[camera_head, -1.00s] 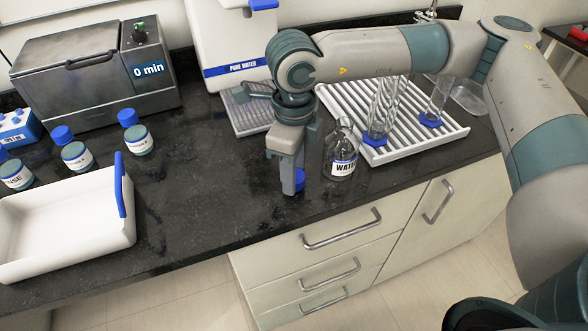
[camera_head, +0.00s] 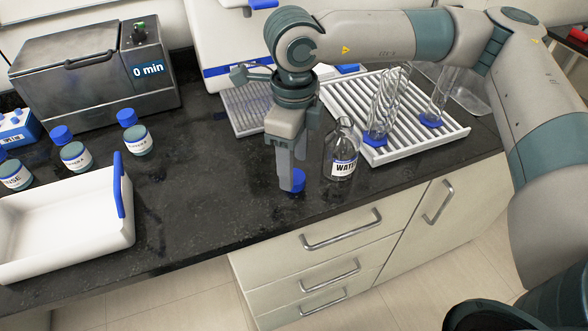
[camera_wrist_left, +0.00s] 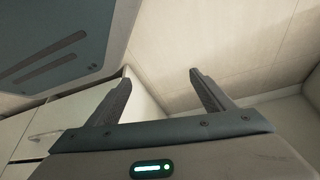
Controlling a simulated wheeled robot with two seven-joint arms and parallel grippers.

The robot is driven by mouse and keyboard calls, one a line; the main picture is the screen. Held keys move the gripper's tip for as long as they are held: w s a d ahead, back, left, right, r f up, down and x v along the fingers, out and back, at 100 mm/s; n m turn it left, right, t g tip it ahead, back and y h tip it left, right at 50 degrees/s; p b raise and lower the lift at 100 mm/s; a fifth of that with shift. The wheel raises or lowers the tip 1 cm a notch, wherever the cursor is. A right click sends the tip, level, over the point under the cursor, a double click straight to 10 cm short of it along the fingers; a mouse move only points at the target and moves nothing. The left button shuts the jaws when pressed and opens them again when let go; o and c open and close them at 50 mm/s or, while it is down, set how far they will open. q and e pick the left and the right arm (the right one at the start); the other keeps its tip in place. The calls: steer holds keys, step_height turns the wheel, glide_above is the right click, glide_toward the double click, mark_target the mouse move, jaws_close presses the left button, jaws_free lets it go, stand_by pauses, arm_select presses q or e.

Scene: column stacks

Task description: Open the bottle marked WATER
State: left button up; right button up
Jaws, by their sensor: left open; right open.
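The glass bottle marked WATER (camera_head: 343,168) stands upright on the dark counter near its front edge. Its neck shows no blue cap. A blue cap (camera_head: 297,181) is on the counter just left of the bottle. My right gripper (camera_head: 291,184) points down at the cap, with its fingers open beside it. Whether the fingers touch the cap is not clear. My left gripper (camera_wrist_left: 155,95) is open and empty in the left wrist view, away from the bottle and out of the head view.
A white drying rack (camera_head: 385,138) with glass cylinders stands right of the bottle. A white bin (camera_head: 60,225) and several blue-capped bottles (camera_head: 76,155) are at the left. A grey heating box (camera_head: 95,80) stands behind them. The counter between is clear.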

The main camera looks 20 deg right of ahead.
arm_select(q)
steer(key=shift+s+a+f+g+b, duration=0.2)
steer(key=shift+s+a+g+b, duration=0.35)
steer(key=shift+a, duration=0.4)
arm_select(e)
step_height(320, 180, up, 9)
arm_select(q)
steer(key=shift+w+d, duration=0.1)
